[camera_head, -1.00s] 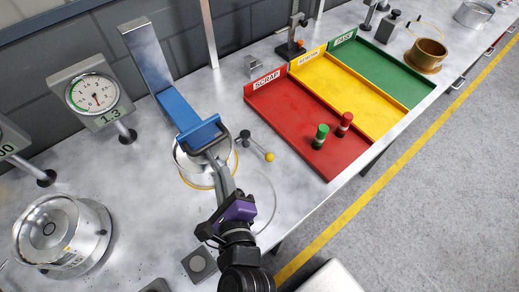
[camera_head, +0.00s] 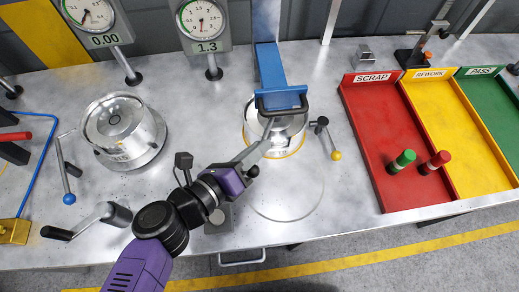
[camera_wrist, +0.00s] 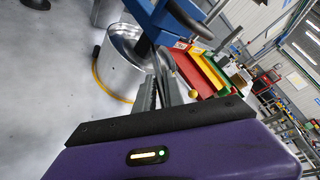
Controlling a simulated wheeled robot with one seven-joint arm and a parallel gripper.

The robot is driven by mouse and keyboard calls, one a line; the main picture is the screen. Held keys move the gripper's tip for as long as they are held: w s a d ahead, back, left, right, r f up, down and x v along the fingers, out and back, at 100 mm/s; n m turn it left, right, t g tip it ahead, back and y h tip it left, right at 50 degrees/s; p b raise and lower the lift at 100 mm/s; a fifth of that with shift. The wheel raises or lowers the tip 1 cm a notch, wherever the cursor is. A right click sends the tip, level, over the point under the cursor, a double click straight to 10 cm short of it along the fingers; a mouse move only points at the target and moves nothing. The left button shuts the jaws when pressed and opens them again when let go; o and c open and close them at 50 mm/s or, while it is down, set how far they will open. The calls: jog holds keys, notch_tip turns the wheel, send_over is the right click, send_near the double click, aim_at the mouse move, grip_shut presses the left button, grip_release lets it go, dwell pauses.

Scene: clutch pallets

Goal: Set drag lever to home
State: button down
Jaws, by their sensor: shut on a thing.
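A blue arm (camera_head: 282,80) slopes down over a silver cylinder (camera_head: 272,135) with a yellow base ring. A dark handle (camera_head: 284,112) is at the arm's front end; it also shows in the wrist view (camera_wrist: 188,18). In the wrist view the fingertips (camera_wrist: 162,55) lie close together beside the cylinder. A short lever with a yellow ball (camera_head: 336,155) stands right of the cylinder. No label marks which is the drag lever.
Another silver cylinder (camera_head: 125,130) and a blue-ball lever (camera_head: 69,198) are on the left. Two dials (camera_head: 202,20) stand behind.

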jog(key=shift+a+f, duration=0.5)
jog(key=shift+f, duration=0.1)
dwell(0.3)
jog(key=c, duration=1.5)
grip_release()
jog(key=shift+d+r, duration=0.1)
jog(key=b+v, duration=0.2)
jog(key=v, duration=0.6)
jog(key=shift+w, duration=0.15)
jog(key=c, duration=0.6)
grip_shut()
